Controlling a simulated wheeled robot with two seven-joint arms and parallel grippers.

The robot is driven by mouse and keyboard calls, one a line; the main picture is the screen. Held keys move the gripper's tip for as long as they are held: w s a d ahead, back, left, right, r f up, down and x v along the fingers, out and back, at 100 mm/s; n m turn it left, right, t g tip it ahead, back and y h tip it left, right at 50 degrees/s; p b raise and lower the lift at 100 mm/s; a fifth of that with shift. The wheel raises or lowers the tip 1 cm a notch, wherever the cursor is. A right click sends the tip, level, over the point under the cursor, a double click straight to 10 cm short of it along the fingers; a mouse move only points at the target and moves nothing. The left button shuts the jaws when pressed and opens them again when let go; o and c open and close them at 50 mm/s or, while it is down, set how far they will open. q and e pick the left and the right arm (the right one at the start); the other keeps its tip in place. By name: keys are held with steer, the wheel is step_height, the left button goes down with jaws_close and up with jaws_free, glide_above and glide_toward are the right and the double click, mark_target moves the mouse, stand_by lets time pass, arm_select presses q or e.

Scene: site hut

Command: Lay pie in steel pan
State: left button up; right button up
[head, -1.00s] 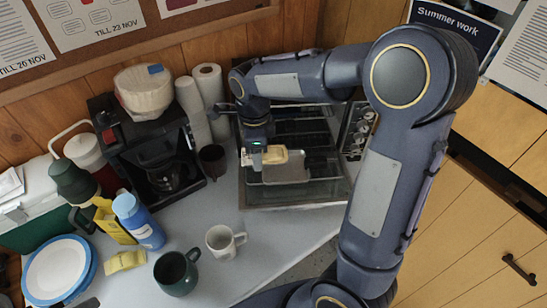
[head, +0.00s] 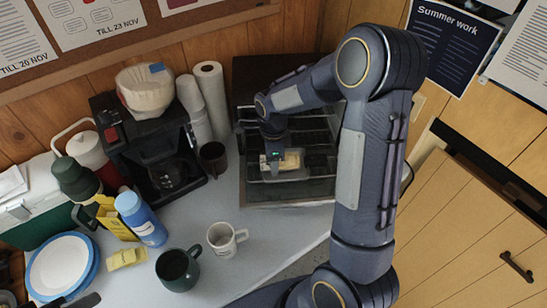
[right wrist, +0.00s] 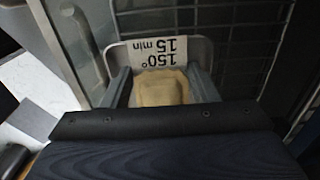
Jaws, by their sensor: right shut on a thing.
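The pie (head: 291,160) is a small pale tan block. It also shows in the right wrist view (right wrist: 163,90), between the two grey fingers of my right gripper (head: 274,157), which is shut on it. The steel pan (head: 285,177) is a shallow grey tray inside the open oven. In the right wrist view the pan's rounded rim (right wrist: 201,55) shows around and beyond the pie, with a "150° 15 min" label near it. The pie is over the pan's area; I cannot tell whether it touches the pan's bottom. My left gripper is not in view.
The oven (head: 250,187) has wire racks and stands at the back of the counter. Two more mugs, white (head: 222,240) and green (head: 176,270), stand in front.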

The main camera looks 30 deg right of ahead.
steer(key=shift+f, duration=0.25)
steer(key=o, duration=1)
steer(key=shift+r, duration=0.1)
steer(key=shift+o, duration=0.2)
step_height(320, 180, up, 12)
steer(key=s+a+r+n+t+y, duration=0.1)
steer(key=s+a+n+t+y, duration=0.1)
steer(key=s+n, duration=0.8)
steer(key=s+a+r+n+t+y, duration=0.1)
steer(key=s+a+n, duration=0.4)
steer(key=s+n, duration=0.6)
steer(key=shift+s+a+r+t+y, duration=0.15)
steer(key=shift+s+r+t+y, duration=0.5)
steer(key=shift+t, duration=0.65)
steer(key=shift+w+r+h, duration=0.1)
steer(key=shift+r+h, duration=0.05)
steer(key=shift+h, duration=0.1)
